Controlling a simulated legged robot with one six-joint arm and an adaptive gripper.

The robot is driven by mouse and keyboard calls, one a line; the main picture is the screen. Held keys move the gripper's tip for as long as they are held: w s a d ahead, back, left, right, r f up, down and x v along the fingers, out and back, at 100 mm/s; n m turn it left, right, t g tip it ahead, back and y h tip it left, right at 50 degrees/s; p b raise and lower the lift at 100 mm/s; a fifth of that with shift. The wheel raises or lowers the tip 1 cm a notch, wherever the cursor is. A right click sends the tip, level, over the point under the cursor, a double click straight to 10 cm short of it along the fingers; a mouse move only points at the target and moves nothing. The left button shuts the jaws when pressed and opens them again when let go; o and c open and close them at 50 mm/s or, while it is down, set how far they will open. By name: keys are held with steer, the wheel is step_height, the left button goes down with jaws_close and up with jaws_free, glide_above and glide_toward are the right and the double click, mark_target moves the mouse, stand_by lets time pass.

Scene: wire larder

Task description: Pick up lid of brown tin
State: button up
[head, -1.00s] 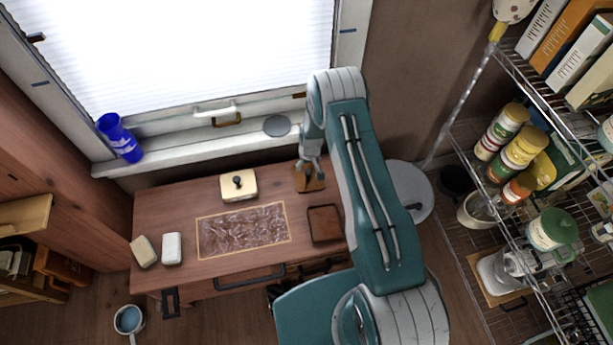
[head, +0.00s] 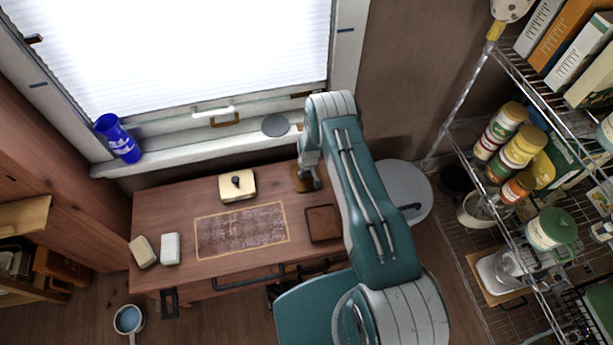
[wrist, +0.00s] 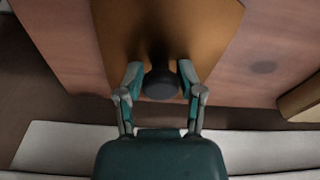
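The brown tin's lid (head: 299,184) is at the back right of the wooden desk (head: 165,205), partly hidden by my arm. In the wrist view the lid (wrist: 120,30) is a flat brown plate with a dark round knob (wrist: 160,84). My gripper (head: 309,178) is over the lid, pointing down. In the wrist view its two fingers (wrist: 160,72) lie against both sides of the knob, with no clear gap. The gripper looks shut on the knob. The tin's body is hidden, and I cannot tell whether the lid touches it.
A cream tin (head: 228,192) with a dark knob stands left of the lid. A brown tray (head: 323,224) lies in front, and a patterned mat (head: 242,231) lies mid-desk. Two small blocks (head: 170,249) are at left. The windowsill (head: 205,148) runs behind; a wire rack (head: 468,121) stands at right.

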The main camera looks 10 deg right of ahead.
jaws_close()
steer(key=shift+s, duration=0.1)
